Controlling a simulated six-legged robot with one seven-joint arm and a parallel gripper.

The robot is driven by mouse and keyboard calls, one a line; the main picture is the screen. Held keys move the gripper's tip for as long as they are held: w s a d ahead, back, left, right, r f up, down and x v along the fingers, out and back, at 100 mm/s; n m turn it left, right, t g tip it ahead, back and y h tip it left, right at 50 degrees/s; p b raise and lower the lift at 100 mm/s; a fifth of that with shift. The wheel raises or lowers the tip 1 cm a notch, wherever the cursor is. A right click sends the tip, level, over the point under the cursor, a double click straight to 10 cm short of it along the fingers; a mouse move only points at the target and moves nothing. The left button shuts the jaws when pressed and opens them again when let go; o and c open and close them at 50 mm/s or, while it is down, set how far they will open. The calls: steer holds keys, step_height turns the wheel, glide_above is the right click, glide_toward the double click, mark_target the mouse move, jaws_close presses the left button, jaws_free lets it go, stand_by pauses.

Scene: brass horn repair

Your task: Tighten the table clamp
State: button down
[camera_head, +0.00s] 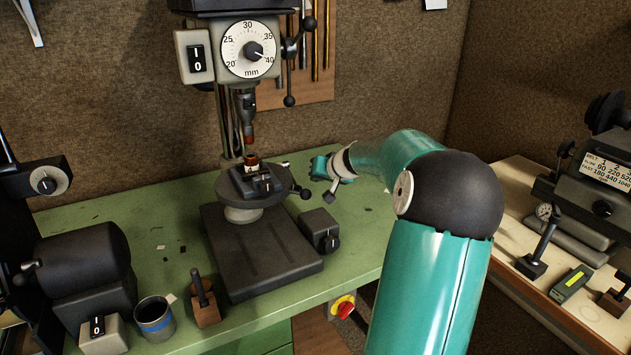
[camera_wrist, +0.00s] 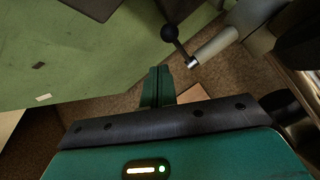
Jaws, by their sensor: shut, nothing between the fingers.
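The drill press's round table (camera_head: 250,190) stands on its column above the dark base, with small dark parts on top. A black ball-ended lever (camera_head: 304,193) sticks out at the table's right side. In the wrist view a lever with a black ball (camera_wrist: 170,34) and a thin rod meets a pale metal shaft (camera_wrist: 217,46); I cannot tell for certain which lever is the table clamp. My gripper (camera_wrist: 159,72) has its green fingers together and empty, their tips a little below and left of that lever. In the head view my gripper (camera_head: 320,166) is right of the table, its fingertips unclear.
The green bench (camera_head: 180,240) has free room left of the press. A switch box (camera_head: 321,230) sits beside the press base. A blue-banded cup (camera_head: 154,320) and a small upright tool (camera_head: 203,300) stand at the front. Another bench (camera_head: 520,215) holds instruments at right.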

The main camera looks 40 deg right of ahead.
steer(key=s+a, duration=0.1)
steer(key=s, duration=0.7)
steer(key=shift+s+a, duration=0.15)
steer(key=shift+a, duration=0.25)
steer(key=shift+r, duration=0.1)
